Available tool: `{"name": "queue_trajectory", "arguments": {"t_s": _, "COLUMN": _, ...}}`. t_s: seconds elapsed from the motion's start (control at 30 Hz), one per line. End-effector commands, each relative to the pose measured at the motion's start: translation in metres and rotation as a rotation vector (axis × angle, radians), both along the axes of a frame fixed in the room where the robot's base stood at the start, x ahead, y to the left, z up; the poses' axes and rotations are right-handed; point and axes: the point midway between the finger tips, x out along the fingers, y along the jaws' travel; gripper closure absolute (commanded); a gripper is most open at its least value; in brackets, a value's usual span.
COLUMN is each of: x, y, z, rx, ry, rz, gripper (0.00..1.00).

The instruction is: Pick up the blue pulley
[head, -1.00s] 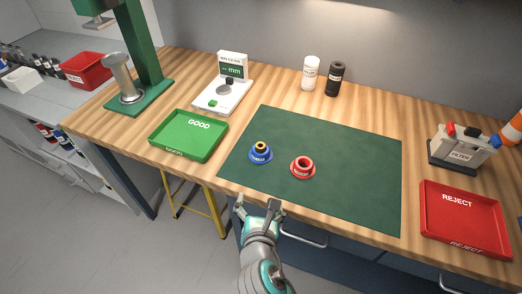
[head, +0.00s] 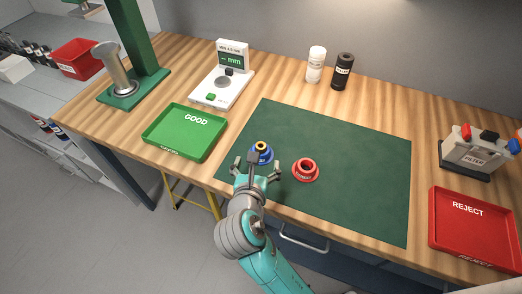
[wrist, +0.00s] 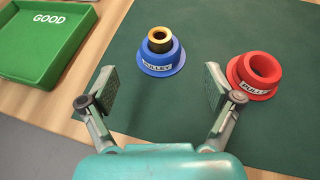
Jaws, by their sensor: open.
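The blue pulley (head: 262,154) stands upright on the left part of the green mat (head: 340,170), with a brass-coloured ring on top. In the wrist view the blue pulley (wrist: 161,58) sits beyond my fingertips, centred between them, its label facing me. My gripper (head: 258,171) is open and empty at the near edge of the mat, just short of the blue pulley and not visibly touching it. In the head view my gripper hides part of the pulley's lower side. In the wrist view the two fingers (wrist: 158,88) are spread wide.
A red pulley (head: 305,170) stands close on the right, near my right finger in the wrist view (wrist: 255,75). A green GOOD tray (head: 186,146) lies left and a red REJECT tray (head: 470,240) right. A digital gauge (head: 223,88) and two bottles (head: 329,70) stand behind.

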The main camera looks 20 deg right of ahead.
Motion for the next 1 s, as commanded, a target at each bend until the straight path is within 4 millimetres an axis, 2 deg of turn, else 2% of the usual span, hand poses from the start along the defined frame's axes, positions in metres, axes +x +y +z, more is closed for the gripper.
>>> {"name": "queue_trajectory", "arguments": {"t_s": 0.27, "x": 0.016, "y": -0.01, "z": -0.009, "rx": 0.001, "ry": -0.002, "rz": -0.002, "gripper": 0.1}}
{"name": "queue_trajectory", "arguments": {"t_s": 0.6, "x": 0.048, "y": -0.028, "z": -0.029, "rx": 0.002, "ry": -0.001, "rz": -0.001, "gripper": 0.1}}
{"name": "queue_trajectory", "arguments": {"t_s": 0.9, "x": 0.052, "y": -0.03, "z": -0.03, "rx": 0.002, "ry": -0.001, "rz": 0.001, "gripper": 0.1}}
{"name": "queue_trajectory", "arguments": {"t_s": 1.0, "x": 0.051, "y": -0.03, "z": -0.03, "rx": 0.002, "ry": -0.001, "rz": 0.001, "gripper": 0.35}}
